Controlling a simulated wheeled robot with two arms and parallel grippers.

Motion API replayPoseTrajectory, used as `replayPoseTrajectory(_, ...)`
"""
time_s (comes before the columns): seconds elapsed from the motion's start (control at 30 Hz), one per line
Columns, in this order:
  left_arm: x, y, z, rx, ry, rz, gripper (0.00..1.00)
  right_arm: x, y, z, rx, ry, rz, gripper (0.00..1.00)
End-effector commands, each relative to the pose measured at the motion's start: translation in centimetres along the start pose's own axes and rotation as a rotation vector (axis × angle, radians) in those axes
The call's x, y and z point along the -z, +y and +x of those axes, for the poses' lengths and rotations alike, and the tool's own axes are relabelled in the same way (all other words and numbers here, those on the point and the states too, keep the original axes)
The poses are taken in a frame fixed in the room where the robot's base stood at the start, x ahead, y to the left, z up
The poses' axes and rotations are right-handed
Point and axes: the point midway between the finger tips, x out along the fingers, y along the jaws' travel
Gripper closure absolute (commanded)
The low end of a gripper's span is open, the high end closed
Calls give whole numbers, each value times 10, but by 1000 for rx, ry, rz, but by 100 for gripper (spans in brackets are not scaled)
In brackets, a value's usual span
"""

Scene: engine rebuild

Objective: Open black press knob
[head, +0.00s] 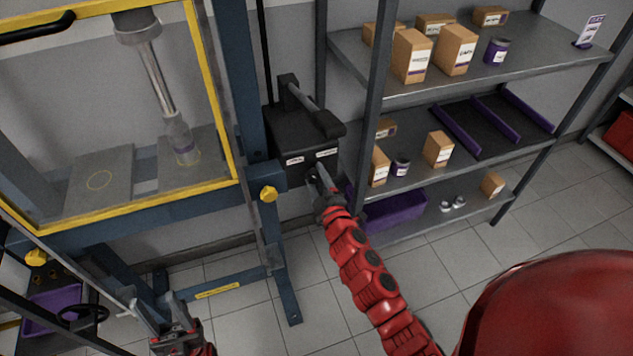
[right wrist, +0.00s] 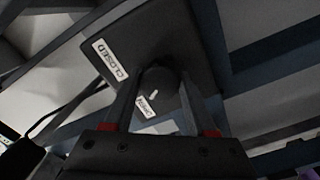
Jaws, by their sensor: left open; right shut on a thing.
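The black press knob (right wrist: 157,80) sits on the face of a dark control box (head: 296,138) beside the blue press frame. In the right wrist view, my right gripper (right wrist: 158,100) has a finger on each side of the knob and is shut on it. A white mark on the knob lies near the lower label (right wrist: 147,107), whose text I cannot read clearly. A "CLOSED" label (right wrist: 110,60) is at the upper left. In the head view, my right gripper (head: 318,182) largely hides the knob. My left gripper (head: 172,316) is open and empty at the lower left.
The press (head: 248,110) has a yellow-edged clear guard (head: 225,120) in front of its ram (head: 180,140). A grey shelf rack (head: 455,75) with boxes stands right of the control box. A handwheel (head: 82,318) is at lower left. The tiled floor between is clear.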

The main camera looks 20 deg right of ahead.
Motion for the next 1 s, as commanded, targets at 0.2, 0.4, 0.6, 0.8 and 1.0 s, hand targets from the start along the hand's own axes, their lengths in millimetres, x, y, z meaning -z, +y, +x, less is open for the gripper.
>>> replayPoseTrajectory(0.2,-1,0,-3,0,0,0,50,0,-1,0,2,1,-31,99)
replayPoseTrajectory(0.4,-1,0,-3,0,0,0,50,0,-1,0,2,0,-33,99)
replayPoseTrajectory(0.6,-1,0,-3,0,0,0,50,0,-1,0,2,0,-32,40)
replayPoseTrajectory(0.8,-1,0,-3,0,0,0,50,0,0,0,1,0,-32,13)
replayPoseTrajectory(1.0,-1,0,-3,0,0,0,50,0,0,0,1,0,-32,13)
